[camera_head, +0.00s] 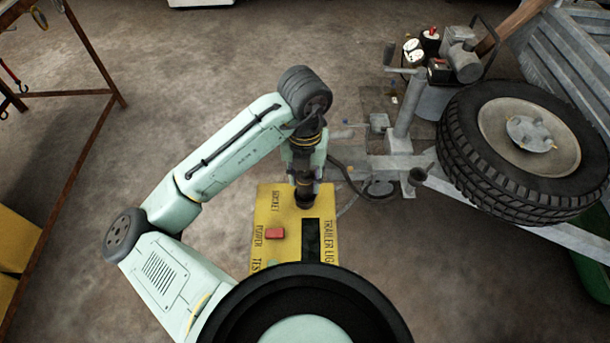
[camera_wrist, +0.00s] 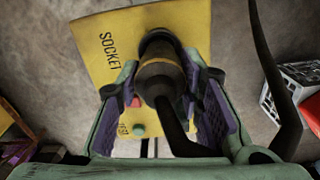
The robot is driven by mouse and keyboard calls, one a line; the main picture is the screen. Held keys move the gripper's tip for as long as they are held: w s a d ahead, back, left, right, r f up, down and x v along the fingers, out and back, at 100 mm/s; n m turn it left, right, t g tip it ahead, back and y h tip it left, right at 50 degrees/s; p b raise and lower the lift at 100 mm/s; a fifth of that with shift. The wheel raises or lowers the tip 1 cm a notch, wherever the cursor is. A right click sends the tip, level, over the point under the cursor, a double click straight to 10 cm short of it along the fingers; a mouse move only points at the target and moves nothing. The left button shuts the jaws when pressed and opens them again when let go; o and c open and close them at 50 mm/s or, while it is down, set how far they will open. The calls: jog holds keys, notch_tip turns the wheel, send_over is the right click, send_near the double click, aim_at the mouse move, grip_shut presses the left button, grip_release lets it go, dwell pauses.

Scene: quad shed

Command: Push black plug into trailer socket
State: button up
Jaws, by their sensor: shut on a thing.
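The black plug (camera_wrist: 160,76) is between the purple-lined fingers of my gripper (camera_wrist: 163,93) in the wrist view. Its black cable bends down towards the wrist. The plug's far end lines up with the dark round trailer socket (camera_wrist: 157,38) on the yellow panel (camera_wrist: 95,55), beside the word SOCKET. The plug hides most of the socket, so I cannot tell how deep it sits. In the head view my gripper (camera_head: 305,163) points down over the upper right part of the yellow panel (camera_head: 265,207), with the dark plug and socket below it.
The panel carries a red button (camera_head: 274,233) and a dark strip. A black cable (camera_head: 345,178) loops right towards the trailer frame (camera_head: 410,165). A large spare tyre (camera_head: 455,140) and a tool-laden post stand right. A rusty frame (camera_head: 75,180) stands left.

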jog(key=shift+f+b, duration=1.8)
jog(key=shift+f, duration=0.05)
dwell(1.0)
jog(key=o, duration=1.3)
jog(key=shift+c, duration=0.2)
jog(key=shift+o, duration=0.6)
jog(key=o, duration=0.4)
jog(key=shift+c, duration=0.2)
jog(key=shift+r, duration=0.1)
jog(key=shift+r+p, duration=3.7)
jog(key=shift+r, duration=0.8)
